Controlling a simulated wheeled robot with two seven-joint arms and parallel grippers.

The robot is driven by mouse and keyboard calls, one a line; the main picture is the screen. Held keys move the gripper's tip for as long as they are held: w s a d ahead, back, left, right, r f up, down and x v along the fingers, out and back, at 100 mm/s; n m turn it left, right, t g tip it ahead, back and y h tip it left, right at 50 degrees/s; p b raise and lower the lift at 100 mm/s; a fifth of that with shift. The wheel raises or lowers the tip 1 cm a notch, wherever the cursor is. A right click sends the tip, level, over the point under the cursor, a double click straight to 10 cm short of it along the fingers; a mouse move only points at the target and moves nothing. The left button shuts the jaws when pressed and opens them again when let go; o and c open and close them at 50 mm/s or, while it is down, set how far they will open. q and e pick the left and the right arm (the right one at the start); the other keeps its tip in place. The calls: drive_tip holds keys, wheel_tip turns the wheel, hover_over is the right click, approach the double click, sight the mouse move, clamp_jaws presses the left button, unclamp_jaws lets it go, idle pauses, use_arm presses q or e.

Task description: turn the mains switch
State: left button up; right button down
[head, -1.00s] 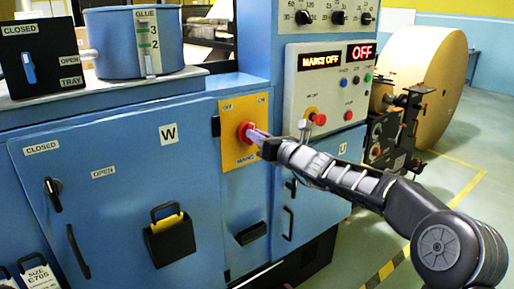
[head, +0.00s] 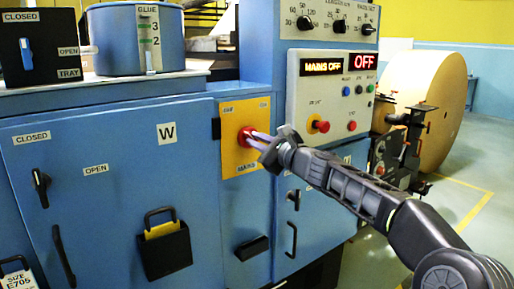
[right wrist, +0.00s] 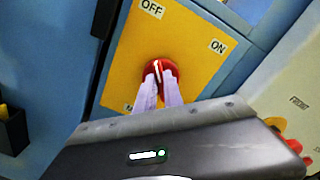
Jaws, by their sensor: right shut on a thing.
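The mains switch (head: 244,137) is a red rotary knob on a yellow plate (head: 258,112) on the blue machine front. My right gripper (head: 254,137) reaches it from the right and is shut on the knob. In the right wrist view the two pale fingers close around the red knob (right wrist: 159,67). A white line on the knob points up, slightly left, between the OFF label (right wrist: 152,8) and the ON label (right wrist: 218,46). The display (head: 321,67) reads MAINS OFF. My left gripper is not in view.
A grey control panel (head: 303,110) with a red mushroom button (head: 320,126) stands right of the plate, near my right arm. A blue door (head: 105,210) with handles lies left.

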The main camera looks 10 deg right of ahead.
drive_tip(key=shift+n, duration=0.6)
drive_tip(key=shift+b, duration=0.3)
drive_tip(key=c, duration=1.5)
unclamp_jaws()
drive_tip(key=shift+o, duration=0.2)
drive_tip(key=b+v, duration=0.2)
drive_tip(key=v, duration=0.6)
